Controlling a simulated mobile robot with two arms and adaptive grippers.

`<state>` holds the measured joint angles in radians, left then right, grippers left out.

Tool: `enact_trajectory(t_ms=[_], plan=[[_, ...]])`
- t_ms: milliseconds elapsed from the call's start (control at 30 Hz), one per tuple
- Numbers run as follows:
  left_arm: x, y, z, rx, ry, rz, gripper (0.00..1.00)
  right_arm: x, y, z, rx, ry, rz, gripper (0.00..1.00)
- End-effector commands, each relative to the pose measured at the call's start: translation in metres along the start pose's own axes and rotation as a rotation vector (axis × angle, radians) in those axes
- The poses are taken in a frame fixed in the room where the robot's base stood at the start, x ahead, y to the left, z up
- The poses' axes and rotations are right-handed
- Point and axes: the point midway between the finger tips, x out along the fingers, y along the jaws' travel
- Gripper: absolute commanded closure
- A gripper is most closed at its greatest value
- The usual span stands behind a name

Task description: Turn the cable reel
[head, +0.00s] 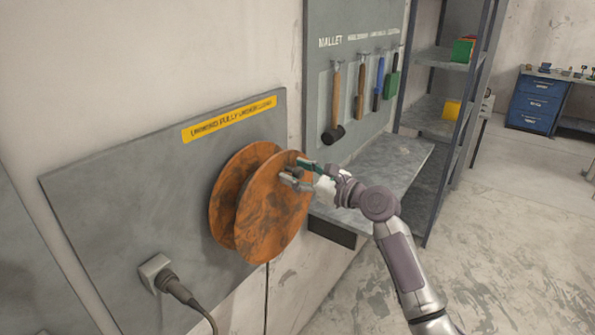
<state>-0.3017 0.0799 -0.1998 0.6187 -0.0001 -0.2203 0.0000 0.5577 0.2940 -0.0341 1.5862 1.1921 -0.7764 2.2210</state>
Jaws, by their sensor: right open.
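The cable reel (272,212) is a rust-orange spool with two round flanges. It is mounted on a grey wall panel (120,205) under a yellow label. My right gripper (291,172) is at the upper right of the reel's front flange, its fingers open. The fingers overlap the flange in the picture; I cannot tell whether they touch it. My left gripper is not in view.
A tool board (345,60) with a mallet (334,105) and other hanging tools is behind, above a grey bench (385,165). Metal shelves (440,125) stand to the right. The floor at right is clear.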

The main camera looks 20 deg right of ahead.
Motion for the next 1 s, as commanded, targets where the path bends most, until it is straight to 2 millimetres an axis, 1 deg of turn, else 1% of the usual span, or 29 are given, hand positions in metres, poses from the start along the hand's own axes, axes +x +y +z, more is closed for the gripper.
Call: enact_trajectory(t_ms=[167, 267, 400, 500, 833, 1000], plan=[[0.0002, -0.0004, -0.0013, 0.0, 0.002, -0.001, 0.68, 0.0, 0.0001, -0.0002, 0.0, 0.0, 0.0, 0.46], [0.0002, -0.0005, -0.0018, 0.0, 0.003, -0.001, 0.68, -0.0001, 0.0001, -0.0002, 0.0, 0.0, 0.0, 0.61], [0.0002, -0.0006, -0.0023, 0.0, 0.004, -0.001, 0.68, -0.0002, 0.0001, -0.0002, 0.0, 0.0, 0.0, 0.85], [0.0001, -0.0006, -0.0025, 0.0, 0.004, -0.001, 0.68, -0.0003, 0.0001, -0.0002, 0.0, 0.0, 0.0, 1.0], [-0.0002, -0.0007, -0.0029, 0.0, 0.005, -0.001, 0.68, -0.0004, 0.0004, 0.0, -0.003, 0.0, 0.0, 1.0], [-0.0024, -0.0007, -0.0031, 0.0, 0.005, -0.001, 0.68, -0.0006, 0.0036, 0.002, -0.035, -0.001, 0.001, 1.0]])
